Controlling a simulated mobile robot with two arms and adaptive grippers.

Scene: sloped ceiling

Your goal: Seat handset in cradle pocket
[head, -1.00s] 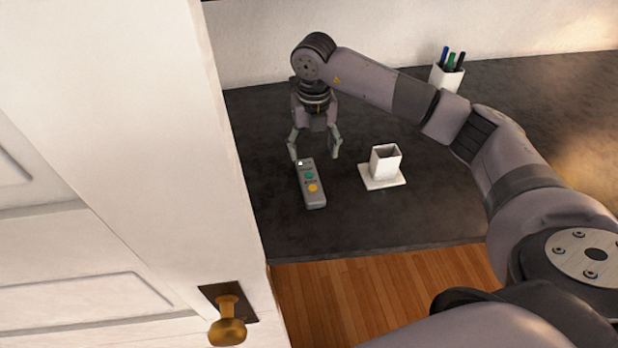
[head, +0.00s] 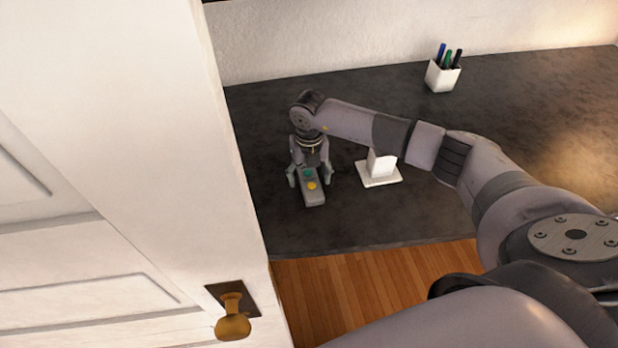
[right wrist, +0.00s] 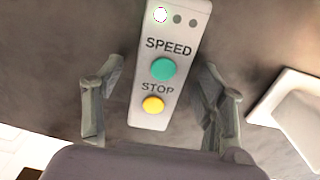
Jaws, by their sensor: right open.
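The handset (head: 313,198) is a grey bar with a green and a yellow button, lying on the dark counter. In the right wrist view the handset (right wrist: 172,50) shows the words SPEED and STOP. My right gripper (head: 309,182) is open and lowered over it, with one finger on each side; in the right wrist view the fingers of my right gripper (right wrist: 160,120) stand apart from its sides. The white cradle (head: 380,175) stands to the right of the handset, its pocket top hidden behind my right arm. Part of the cradle (right wrist: 295,112) shows at the right of the wrist view. My left gripper is not in view.
A white cup of pens (head: 442,76) stands at the back of the dark counter (head: 530,110). A white panelled door (head: 110,130) with a brass knob (head: 232,318) fills the left. The counter's right side is clear.

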